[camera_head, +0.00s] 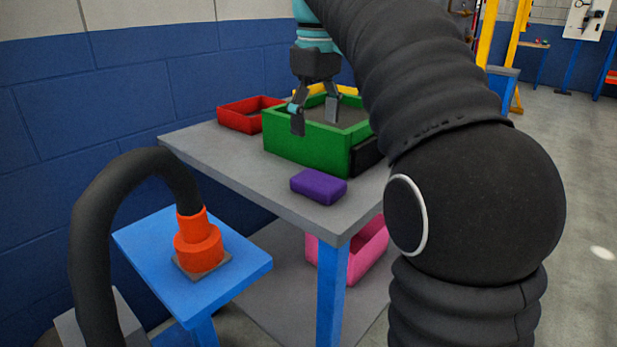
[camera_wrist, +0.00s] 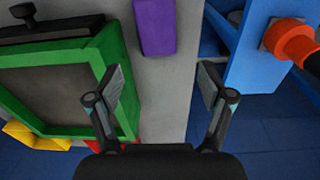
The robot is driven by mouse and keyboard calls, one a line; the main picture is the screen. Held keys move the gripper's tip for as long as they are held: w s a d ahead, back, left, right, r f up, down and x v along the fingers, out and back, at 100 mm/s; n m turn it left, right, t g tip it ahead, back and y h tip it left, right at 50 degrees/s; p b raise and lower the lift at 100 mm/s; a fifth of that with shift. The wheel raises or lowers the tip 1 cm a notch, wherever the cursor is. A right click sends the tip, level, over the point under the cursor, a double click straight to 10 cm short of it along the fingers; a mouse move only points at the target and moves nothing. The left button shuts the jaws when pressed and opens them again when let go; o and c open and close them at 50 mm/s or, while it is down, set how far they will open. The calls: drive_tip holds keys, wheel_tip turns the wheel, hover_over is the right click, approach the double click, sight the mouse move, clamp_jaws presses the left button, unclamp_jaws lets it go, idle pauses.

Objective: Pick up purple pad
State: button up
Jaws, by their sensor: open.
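The purple pad (camera_head: 319,186) lies flat on the grey tabletop near its front edge, in front of the green box. In the wrist view the purple pad (camera_wrist: 155,26) shows at the top, cut off by the frame edge, ahead of the fingertips. My gripper (camera_head: 315,119) hangs over the front left part of the green box in the head view, its fingers apart and pointing down. In the wrist view my gripper (camera_wrist: 161,83) is open, with grey tabletop and the table edge between its fingertips. Nothing is held.
The green box (camera_head: 300,145) stands behind the pad, with a red bin (camera_head: 236,122) and a yellow bin (camera_head: 318,88) near it. A black block (camera_head: 367,155) is beside the green box. A pink bin (camera_head: 369,253) sits below the table. An orange connector (camera_head: 197,240) stands on a blue stand.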

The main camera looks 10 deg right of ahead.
drive_tip(key=w+r, duration=0.1)
drive_tip(key=w, duration=0.1)
drive_tip(key=b, duration=0.1)
hover_over(315, 178)
drive_tip(key=shift+n, duration=0.3)
drive_tip(key=f, duration=0.8)
drive_tip(key=shift+w+a+f, duration=0.1)
drive_tip(key=shift+w+a, duration=0.05)
drive_tip(key=shift+w, duration=0.2)
drive_tip(key=shift+s+d+f+b, duration=0.15)
drive_tip(key=shift+f+b, duration=0.15)
drive_tip(key=shift+f, duration=1.05)
drive_tip(key=shift+s+d+f+b, duration=0.15)
drive_tip(key=shift+f+b, duration=0.1)
drive_tip(key=shift+f, duration=1.1)
drive_tip(key=shift+a, duration=0.1)
drive_tip(key=c, duration=0.9)
